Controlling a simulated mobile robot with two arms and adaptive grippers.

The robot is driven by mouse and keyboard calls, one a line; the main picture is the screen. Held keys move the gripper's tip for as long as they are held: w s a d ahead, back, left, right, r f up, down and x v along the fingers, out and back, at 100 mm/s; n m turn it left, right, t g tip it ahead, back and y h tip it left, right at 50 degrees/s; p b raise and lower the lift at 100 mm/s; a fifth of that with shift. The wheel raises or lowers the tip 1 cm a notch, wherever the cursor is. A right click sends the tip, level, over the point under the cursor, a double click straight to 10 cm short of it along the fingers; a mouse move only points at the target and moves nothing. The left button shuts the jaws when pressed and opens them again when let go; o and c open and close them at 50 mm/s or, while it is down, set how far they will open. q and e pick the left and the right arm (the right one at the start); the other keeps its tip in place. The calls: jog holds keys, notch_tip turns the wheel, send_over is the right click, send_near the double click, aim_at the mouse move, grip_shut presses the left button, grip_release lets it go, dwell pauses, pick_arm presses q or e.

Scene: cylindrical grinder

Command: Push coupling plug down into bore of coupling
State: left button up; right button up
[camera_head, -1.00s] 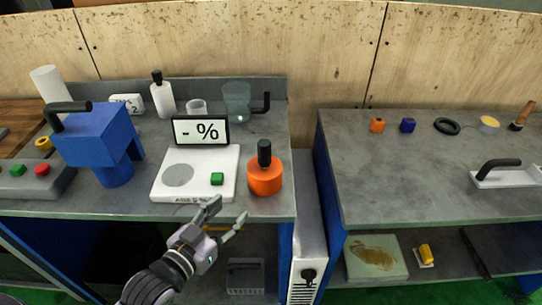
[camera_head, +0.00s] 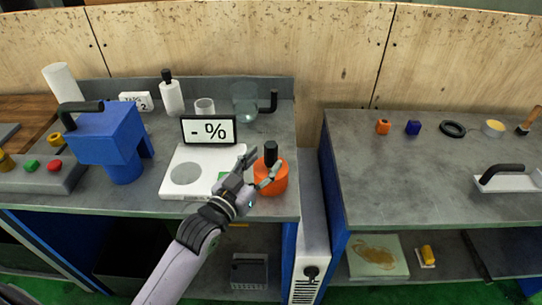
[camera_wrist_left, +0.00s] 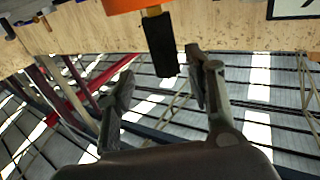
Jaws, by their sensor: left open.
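An orange coupling (camera_head: 274,182) stands upright near the front right of the left bench. A black plug (camera_head: 271,153) rises from its top; in the left wrist view the black plug (camera_wrist_left: 161,45) points away from the orange body (camera_wrist_left: 122,5), with a short brass-coloured section between them. My left gripper (camera_head: 263,164) is open, at the near left of the plug and partly in front of the coupling. In the left wrist view, my left gripper's fingers (camera_wrist_left: 160,72) are spread, with the plug's black end near the gap between them. I cannot tell whether they touch it. My right gripper is not in view.
A blue machine (camera_head: 112,135) stands further left. Glass vessels and a white bottle (camera_head: 172,98) are behind. A gap separates the right bench (camera_head: 400,180).

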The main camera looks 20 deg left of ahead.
aim_at(267, 154)
pick_arm(q)
jog(key=x, duration=0.1)
jog(key=p+x, duration=0.1)
jog(key=x, duration=0.3)
jog(key=shift+w+a+f, duration=0.15)
jog(key=shift+w+a, duration=0.1)
jog(key=shift+a, duration=0.05)
jog(key=shift+s, duration=0.1)
jog(key=shift+c, duration=0.5)
grip_shut()
